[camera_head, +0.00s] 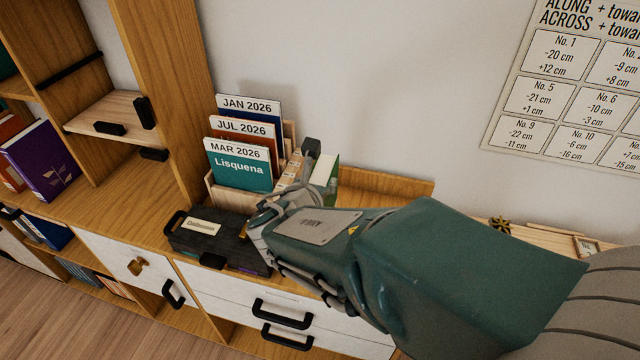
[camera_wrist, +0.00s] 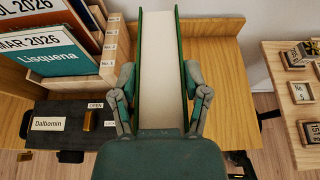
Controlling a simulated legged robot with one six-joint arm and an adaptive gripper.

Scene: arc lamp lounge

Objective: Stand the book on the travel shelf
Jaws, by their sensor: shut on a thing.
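A green book with white page edges (camera_wrist: 159,60) is between the two fingers of my gripper (camera_wrist: 160,92) in the wrist view, its page side facing the camera. The fingers press on both covers. In the head view the book (camera_head: 328,172) shows partly behind my gripper (camera_head: 300,190), over the wooden cabinet top near the wall. Its lower part is hidden, so I cannot tell whether it touches the top. A wooden bookcase (camera_head: 165,100) stands at the left, with a purple book (camera_head: 40,160) on one shelf. No readable label marks the travel shelf.
A wooden rack (camera_head: 290,135) of month cards (camera_head: 240,165) stands left of the book. A dark latched box (camera_head: 205,235) lies before it. Drawers with black handles (camera_head: 282,312) are below. A side table (camera_wrist: 290,90) with small blocks is at the right, beyond a gap.

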